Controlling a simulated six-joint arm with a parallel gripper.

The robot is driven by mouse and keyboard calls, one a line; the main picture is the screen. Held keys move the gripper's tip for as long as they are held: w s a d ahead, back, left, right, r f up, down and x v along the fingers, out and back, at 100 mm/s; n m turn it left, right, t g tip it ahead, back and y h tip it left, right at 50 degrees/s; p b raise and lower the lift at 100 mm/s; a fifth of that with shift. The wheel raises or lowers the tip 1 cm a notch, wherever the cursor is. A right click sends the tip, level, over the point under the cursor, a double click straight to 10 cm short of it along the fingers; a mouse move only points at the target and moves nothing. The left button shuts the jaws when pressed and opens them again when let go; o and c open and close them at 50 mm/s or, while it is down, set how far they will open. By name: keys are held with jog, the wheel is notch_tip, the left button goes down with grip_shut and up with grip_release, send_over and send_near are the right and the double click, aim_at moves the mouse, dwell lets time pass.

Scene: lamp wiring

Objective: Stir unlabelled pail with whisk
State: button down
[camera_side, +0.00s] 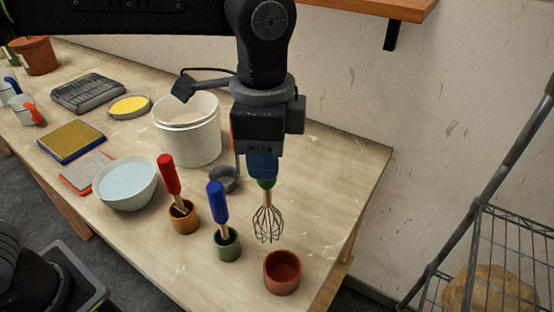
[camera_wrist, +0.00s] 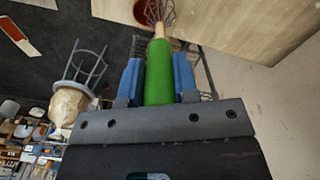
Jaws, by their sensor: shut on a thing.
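The whisk (camera_side: 268,222) hangs wire end down from my gripper (camera_side: 262,167), with a green handle and a pale wooden neck. My gripper is shut on the green handle, which shows between its two blue fingers in the wrist view (camera_wrist: 158,75). The wires are near the red-brown cup; their height above the table is hard to tell. The white pail (camera_side: 189,147), with no label showing, stands upright to the left of and behind my gripper. It has pale contents; my arm stands close to its right side in the picture.
A red-handled tool stands in an orange cup (camera_side: 183,220), a blue-handled one in a green cup (camera_side: 227,246). A red-brown cup (camera_side: 282,275) is near the table's front right corner. A small grey cup (camera_side: 224,181) and a bowl (camera_side: 127,187) sit nearer the pail.

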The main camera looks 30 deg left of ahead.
jog(key=w+a+r+n, duration=0.5)
jog(key=w+a+r, duration=0.65)
jog(key=a, duration=0.35)
jog(key=w+a+m, duration=0.1)
jog(key=w+a, duration=0.2)
jog(key=a, duration=0.7)
jog(key=w+a+f+m, duration=0.2)
jog(key=a, duration=1)
notch_tip(320, 180, down, 17)
jog(key=shift+d, duration=0.15)
jog(key=shift+f, duration=0.1)
